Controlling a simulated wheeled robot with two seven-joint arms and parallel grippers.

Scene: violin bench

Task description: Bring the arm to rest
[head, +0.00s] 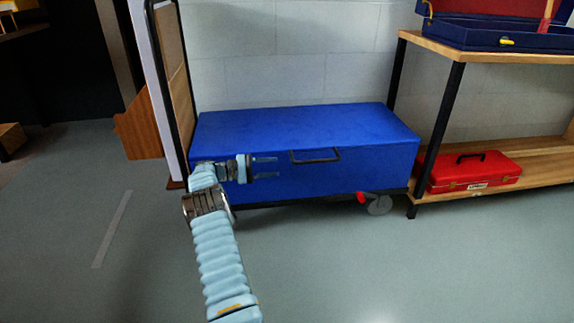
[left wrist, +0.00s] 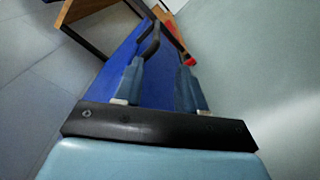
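My left arm (head: 222,250) reaches up from the bottom of the head view. My left gripper (head: 277,166) points right, in front of the blue case (head: 300,122), with its two fingers apart and nothing between them. In the left wrist view the open fingers (left wrist: 161,66) show a gap, with the blue case and its dark handle (left wrist: 152,35) beyond. The case's handle (head: 315,156) is on its front face, to the right of the fingertips and apart from them. My right gripper is in neither view.
The blue case lies on a low cart with a wheel (head: 379,205). A wood-and-metal shelf (head: 490,52) stands at the right, with a red case (head: 474,171) on its lower board and an open blue case (head: 500,38) on top. The floor in front is clear.

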